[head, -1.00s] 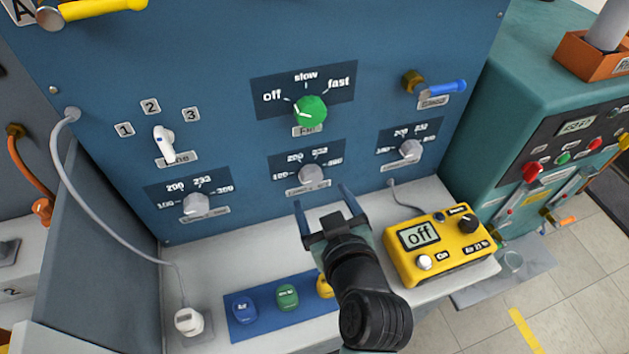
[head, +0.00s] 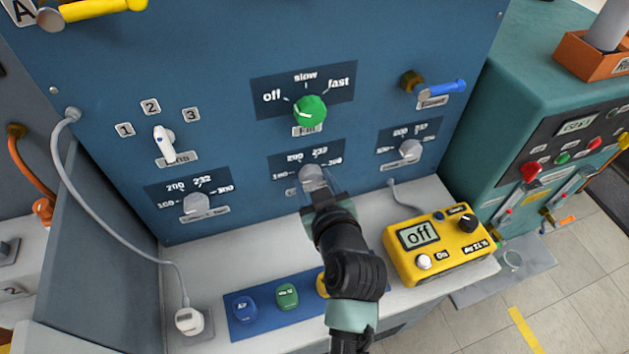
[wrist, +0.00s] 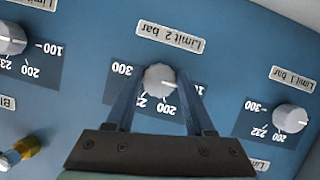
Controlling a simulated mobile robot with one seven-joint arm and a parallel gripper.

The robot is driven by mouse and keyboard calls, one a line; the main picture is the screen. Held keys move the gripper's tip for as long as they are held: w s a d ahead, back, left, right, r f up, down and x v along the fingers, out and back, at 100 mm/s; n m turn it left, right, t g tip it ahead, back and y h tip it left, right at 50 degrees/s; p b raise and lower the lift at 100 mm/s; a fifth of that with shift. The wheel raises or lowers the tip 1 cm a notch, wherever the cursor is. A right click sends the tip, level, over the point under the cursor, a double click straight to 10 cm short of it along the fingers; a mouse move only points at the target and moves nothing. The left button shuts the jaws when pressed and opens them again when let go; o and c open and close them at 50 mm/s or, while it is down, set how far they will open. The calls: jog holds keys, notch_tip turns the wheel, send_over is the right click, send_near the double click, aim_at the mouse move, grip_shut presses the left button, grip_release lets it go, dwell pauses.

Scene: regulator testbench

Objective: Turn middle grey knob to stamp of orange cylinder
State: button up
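The middle grey knob (head: 312,177) sits on a dark scale plate on the blue panel, with marks that include 200 and 232. In the wrist view, the knob (wrist: 160,79) appears upside down under a "Limit 2 bar" label, its light pointer line toward the right. My gripper (head: 315,188) is at the knob. In the wrist view, my gripper (wrist: 160,88) is open with one finger on each side of the knob; I cannot tell whether they touch it. A yellow-orange cylinder (head: 322,285) on the blue tray is mostly hidden by my arm, its stamp unseen.
The blue tray (head: 262,325) also holds a blue cylinder (head: 245,308) and a green cylinder (head: 287,296). A yellow device (head: 437,248) reading "off" stands right of my arm. Grey knobs (head: 196,204) (head: 410,150) flank the middle one; a green knob (head: 310,111) is above.

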grip_shut()
jog(key=m+y, duration=0.2)
jog(key=m, duration=0.2)
jog(key=shift+d+g+y, duration=0.1)
jog(key=shift+g+y, duration=0.2)
jog(key=shift+y, duration=0.1)
jog(key=m+y+b, duration=0.1)
jog(key=m+y, duration=0.1)
jog(key=m, duration=0.2)
jog(key=shift+f+y+b, duration=0.1)
jog(key=shift+y+b, duration=0.2)
jog(key=shift+y, duration=0.1)
dwell(0.3)
jog(key=o, duration=0.6)
grip_release()
